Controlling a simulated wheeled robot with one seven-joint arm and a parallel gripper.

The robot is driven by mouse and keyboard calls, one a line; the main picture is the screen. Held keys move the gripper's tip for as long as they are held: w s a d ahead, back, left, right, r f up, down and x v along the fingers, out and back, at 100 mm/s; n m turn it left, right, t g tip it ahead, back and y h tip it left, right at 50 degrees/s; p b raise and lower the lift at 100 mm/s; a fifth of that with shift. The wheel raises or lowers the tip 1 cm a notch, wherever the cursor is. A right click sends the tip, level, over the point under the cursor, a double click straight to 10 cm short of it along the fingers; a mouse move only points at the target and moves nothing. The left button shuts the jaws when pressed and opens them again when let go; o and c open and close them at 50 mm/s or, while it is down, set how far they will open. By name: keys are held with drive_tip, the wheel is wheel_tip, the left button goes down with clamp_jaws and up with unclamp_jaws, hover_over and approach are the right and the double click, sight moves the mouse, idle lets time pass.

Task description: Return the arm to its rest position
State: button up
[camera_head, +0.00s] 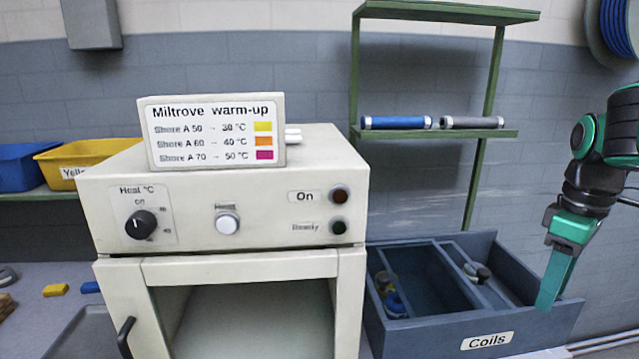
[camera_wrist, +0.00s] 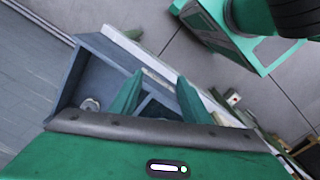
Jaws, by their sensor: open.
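My arm comes in at the right edge of the head view, bent downward. My gripper (camera_head: 548,300) points down at the right end of the blue-grey Coils bin (camera_head: 487,343); I cannot tell from this view how far above or in front of it the fingers are. In the wrist view the two green fingers of my gripper (camera_wrist: 157,88) stand apart with nothing between them. The bin (camera_wrist: 88,42) shows beyond them, with a small round piece (camera_wrist: 90,104) in one compartment.
A green rack (camera_head: 440,134) behind holds a blue roll (camera_head: 396,122) and a grey roll (camera_head: 472,122). A yellow bin (camera_head: 95,158) and a blue bin (camera_head: 22,166) sit at left.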

drive_tip(key=s+f+m, duration=0.8)
drive_tip(key=s+m, duration=0.4)
drive_tip(key=shift+s+a+f+m, duration=0.25)
drive_tip(key=shift+s+f+m, duration=0.15)
drive_tip(key=shift+w+f, duration=0.25)
drive_tip(key=shift+w, duration=0.4)
